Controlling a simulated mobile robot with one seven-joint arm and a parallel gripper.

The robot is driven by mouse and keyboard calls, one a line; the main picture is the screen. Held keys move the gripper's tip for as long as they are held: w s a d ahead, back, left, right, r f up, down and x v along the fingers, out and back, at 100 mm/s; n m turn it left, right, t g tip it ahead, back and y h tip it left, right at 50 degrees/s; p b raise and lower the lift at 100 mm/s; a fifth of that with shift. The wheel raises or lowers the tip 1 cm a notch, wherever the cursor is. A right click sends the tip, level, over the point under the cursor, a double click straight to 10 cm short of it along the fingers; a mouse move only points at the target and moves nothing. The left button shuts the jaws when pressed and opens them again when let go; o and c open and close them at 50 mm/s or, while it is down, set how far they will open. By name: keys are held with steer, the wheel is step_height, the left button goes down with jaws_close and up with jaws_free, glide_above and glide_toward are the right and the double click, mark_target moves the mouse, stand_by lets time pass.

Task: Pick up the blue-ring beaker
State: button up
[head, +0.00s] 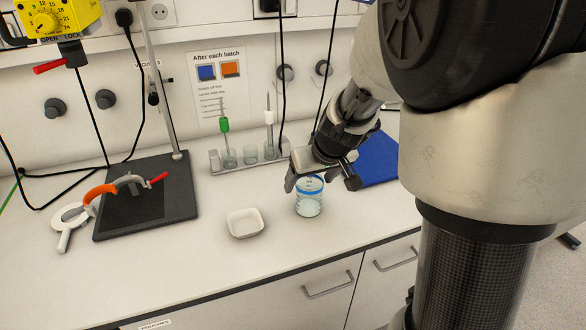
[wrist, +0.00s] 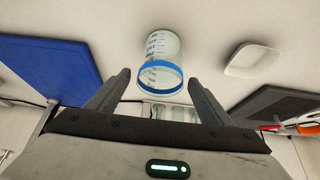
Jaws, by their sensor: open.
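The blue-ring beaker (head: 309,198) stands upright on the white bench, a clear glass with a blue band at its rim and graduation marks. It also shows in the wrist view (wrist: 161,62), ahead of the fingers. My gripper (head: 321,187) is above and around the beaker's top in the head view, with its fingers apart. In the wrist view my gripper (wrist: 158,88) is open, one finger on each side of the blue ring, with gaps between. The beaker's body extends beyond the fingertips. Contact with it cannot be seen.
A white square dish (head: 245,223) sits left of the beaker. A rack (head: 237,166) with small beakers and brushes stands behind. A blue mat (head: 377,160) lies to the right. A black stand base (head: 146,205) with a clamp is at left. The bench front is clear.

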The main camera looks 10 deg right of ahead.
steer(key=shift+w+f, duration=0.25)
steer(key=shift+f, duration=0.2)
steer(key=c, duration=1.1)
steer(key=shift+r, duration=0.1)
steer(key=shift+c, duration=1.3)
steer(key=shift+r, duration=0.1)
